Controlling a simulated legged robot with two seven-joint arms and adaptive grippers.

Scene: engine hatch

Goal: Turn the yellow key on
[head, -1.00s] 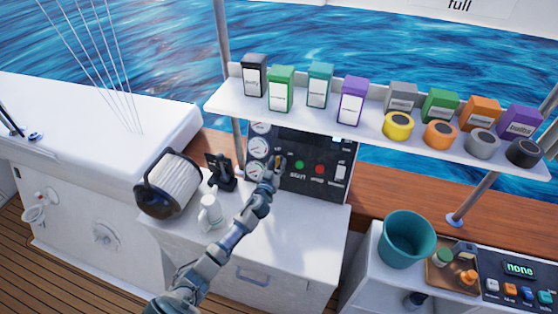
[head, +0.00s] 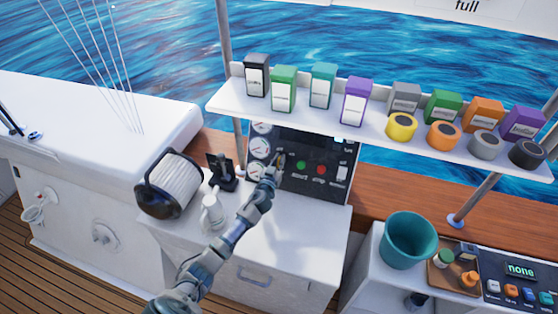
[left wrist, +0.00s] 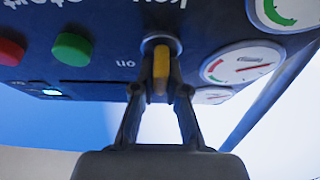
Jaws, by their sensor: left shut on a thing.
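The yellow key (left wrist: 161,66) sits in a round metal lock on the dark control panel (head: 322,186). In the left wrist view it stands in line with the gripper, between its two fingertips. My left gripper (left wrist: 160,85) is shut on the key. In the head view my left gripper (head: 275,169) reaches the panel's left part and mostly hides the key. The word "on" is printed beside the lock. A green button (left wrist: 72,49) and a red button (left wrist: 10,51) are on the panel, and a blue light (left wrist: 52,92) glows near its edge. My right gripper is not in view.
Round gauges (head: 259,148) line the panel's left side. A shelf (head: 225,101) with boxes and tape rolls hangs above. A teal bucket (head: 408,240) stands at right.

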